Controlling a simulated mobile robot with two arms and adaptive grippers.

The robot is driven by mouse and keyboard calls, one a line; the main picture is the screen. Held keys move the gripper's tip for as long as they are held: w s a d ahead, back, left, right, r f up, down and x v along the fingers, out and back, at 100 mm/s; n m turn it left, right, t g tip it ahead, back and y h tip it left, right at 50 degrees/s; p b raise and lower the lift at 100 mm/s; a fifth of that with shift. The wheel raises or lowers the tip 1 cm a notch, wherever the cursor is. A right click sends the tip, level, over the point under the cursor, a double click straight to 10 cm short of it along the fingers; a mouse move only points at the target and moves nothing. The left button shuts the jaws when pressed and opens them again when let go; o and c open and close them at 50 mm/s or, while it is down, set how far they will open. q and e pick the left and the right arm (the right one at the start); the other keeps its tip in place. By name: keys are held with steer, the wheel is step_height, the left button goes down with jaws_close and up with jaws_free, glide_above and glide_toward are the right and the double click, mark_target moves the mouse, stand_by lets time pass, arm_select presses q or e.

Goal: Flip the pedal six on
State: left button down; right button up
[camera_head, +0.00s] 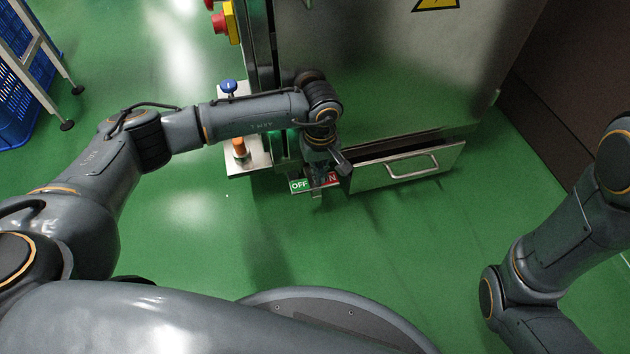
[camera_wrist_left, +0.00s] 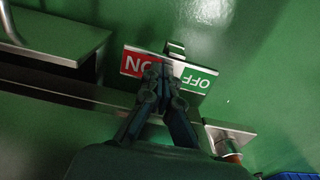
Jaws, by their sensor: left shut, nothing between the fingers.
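The pedal's label plate (camera_head: 299,185) sits low at the foot of the steel machine, with a green OFF half at left and a red ON half at right. In the left wrist view the plate (camera_wrist_left: 197,81) is upside down, and a small metal tab (camera_wrist_left: 176,47), perhaps the pedal, shows past its edge. My left gripper (camera_head: 318,182) is over the middle of the plate. In the left wrist view its fingers (camera_wrist_left: 158,75) are shut, empty, and cover part of the ON half. Contact cannot be told. My right gripper is not seen.
A steel drawer (camera_head: 405,166) with a handle stands out just right of the plate. A side plate (camera_head: 245,130) carries a blue knob (camera_head: 228,87) and an orange part (camera_head: 239,148). A blue crate (camera_head: 14,115) is at far left. Green floor in front is clear.

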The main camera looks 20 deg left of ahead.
arm_select(q)
steer(key=shift+r+p, duration=2.1)
steer(key=shift+r, duration=0.7)
steer(key=shift+r+p, duration=0.45)
steer(key=shift+r, duration=0.3)
